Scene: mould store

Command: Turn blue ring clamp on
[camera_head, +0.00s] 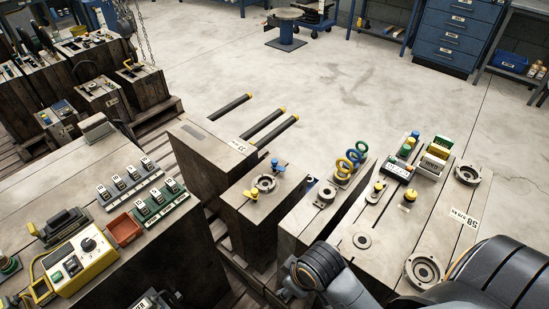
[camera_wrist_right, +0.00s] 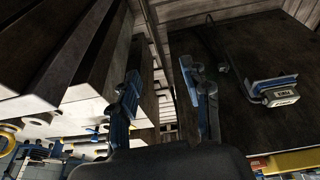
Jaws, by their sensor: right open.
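In the head view a blue clamp piece (camera_head: 278,165) stands at the far right side of a grey metal ring (camera_head: 265,183) on top of a middle block (camera_head: 245,208). A yellow clamp piece (camera_head: 252,195) is on the ring's near left side. I cannot tell which blue part the task names. In the wrist view my right gripper (camera_wrist_right: 165,98) is open and empty, fingers well apart. My left gripper is not in view.
A left block holds a yellow control box (camera_head: 80,262), a red tray (camera_head: 124,229) and labelled counters. Yellow-tipped rods (camera_head: 270,127) stick out behind. Narrow gaps separate the blocks. Open floor lies beyond.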

